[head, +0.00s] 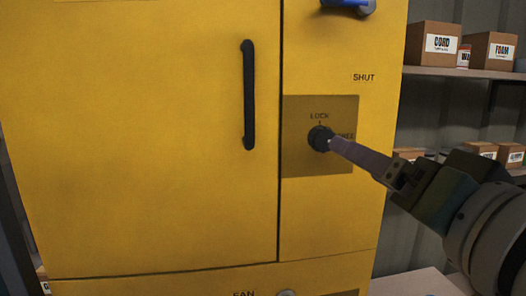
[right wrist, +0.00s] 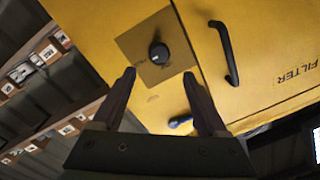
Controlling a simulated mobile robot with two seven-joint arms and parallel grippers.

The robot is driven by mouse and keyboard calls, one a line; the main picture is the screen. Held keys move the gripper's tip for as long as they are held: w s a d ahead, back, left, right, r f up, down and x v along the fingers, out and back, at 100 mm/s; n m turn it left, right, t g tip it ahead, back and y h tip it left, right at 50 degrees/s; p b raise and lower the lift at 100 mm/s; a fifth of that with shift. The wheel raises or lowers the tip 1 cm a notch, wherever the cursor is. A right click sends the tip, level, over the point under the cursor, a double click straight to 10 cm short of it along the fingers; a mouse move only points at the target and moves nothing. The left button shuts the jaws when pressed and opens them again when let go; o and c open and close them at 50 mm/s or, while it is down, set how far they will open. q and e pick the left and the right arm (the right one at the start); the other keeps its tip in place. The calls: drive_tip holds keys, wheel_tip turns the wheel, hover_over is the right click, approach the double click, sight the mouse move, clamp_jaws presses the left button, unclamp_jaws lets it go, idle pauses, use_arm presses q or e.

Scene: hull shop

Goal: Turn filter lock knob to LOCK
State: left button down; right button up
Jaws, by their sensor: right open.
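The filter lock knob (head: 319,138) is a small black round knob on a brown plate (head: 318,165) on the yellow cabinet. The word LOCK is printed above it, and another label at its right is partly covered. Which way the knob points is too small to tell. My right gripper (head: 336,145) comes in from the right with its tips close to the knob in the head view. In the right wrist view the knob (right wrist: 159,54) lies beyond the open fingers (right wrist: 159,75), roughly centred between them, with nothing held. My left gripper is not in view.
A black vertical door handle (head: 248,95) stands left of the knob. A blue handle (head: 347,4) is above, over the word SHUT. Shelves with cardboard boxes (head: 433,43) stand at the right behind the cabinet. The plate around the knob is clear.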

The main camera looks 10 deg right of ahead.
sight(325, 141)
drive_tip(key=w+p, duration=0.1)
drive_tip(key=w, duration=0.2)
drive_tip(key=w+p, duration=0.1)
drive_tip(key=w, duration=0.1)
drive_tip(key=w+p, duration=0.1)
drive_tip(key=w, duration=0.2)
drive_tip(key=shift+w+a+r, duration=0.1)
drive_tip(key=shift+w+a, duration=0.3)
drive_tip(key=shift+w, duration=0.55)
clamp_jaws()
